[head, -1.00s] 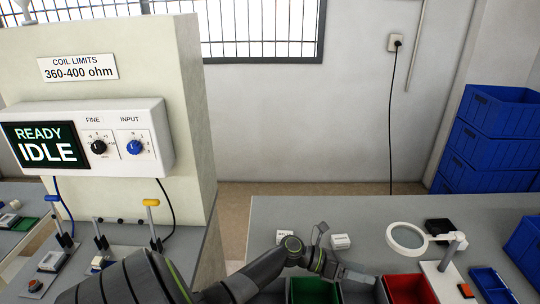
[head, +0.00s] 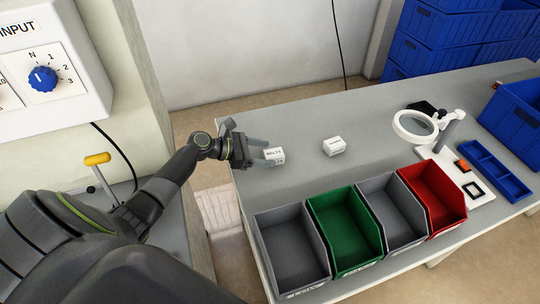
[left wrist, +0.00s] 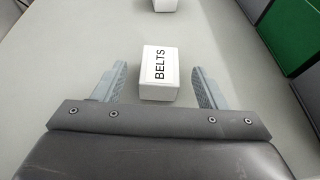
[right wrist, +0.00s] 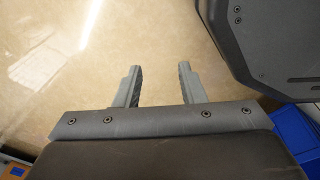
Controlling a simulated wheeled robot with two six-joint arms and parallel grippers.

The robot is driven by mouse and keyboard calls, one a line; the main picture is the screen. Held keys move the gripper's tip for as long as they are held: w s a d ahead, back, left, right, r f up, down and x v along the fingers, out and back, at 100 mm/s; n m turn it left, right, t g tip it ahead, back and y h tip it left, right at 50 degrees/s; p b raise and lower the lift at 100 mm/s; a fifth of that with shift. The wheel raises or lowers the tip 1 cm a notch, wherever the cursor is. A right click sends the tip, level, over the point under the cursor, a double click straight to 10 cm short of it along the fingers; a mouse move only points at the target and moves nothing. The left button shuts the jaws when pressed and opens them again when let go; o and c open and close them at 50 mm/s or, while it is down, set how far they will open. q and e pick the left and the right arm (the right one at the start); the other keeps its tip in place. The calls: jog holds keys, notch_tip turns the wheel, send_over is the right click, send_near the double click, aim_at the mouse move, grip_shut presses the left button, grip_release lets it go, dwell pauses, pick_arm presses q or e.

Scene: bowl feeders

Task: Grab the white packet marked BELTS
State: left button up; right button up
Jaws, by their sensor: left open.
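The white packet marked BELTS (head: 274,156) lies on the grey table near its left edge. In the left wrist view the packet (left wrist: 160,76) sits between and slightly beyond my open fingers, with its label readable. My left gripper (head: 262,153) is open and close to the packet, and it also shows in the left wrist view (left wrist: 160,88). I see gaps between the packet and both fingers. My right gripper (right wrist: 158,85) is open and empty over bare floor, and it is not in the head view.
A second white packet (head: 334,146) lies to the right. Grey, green (head: 345,228) and red (head: 434,196) bins stand along the front edge. A magnifier (head: 415,127) and blue trays (head: 495,168) are further right. The table (head: 300,115) behind the packets is clear.

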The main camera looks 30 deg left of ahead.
aim_at(271, 153)
pick_arm(q)
jog(key=x, duration=0.5)
jog(key=c, duration=1.1)
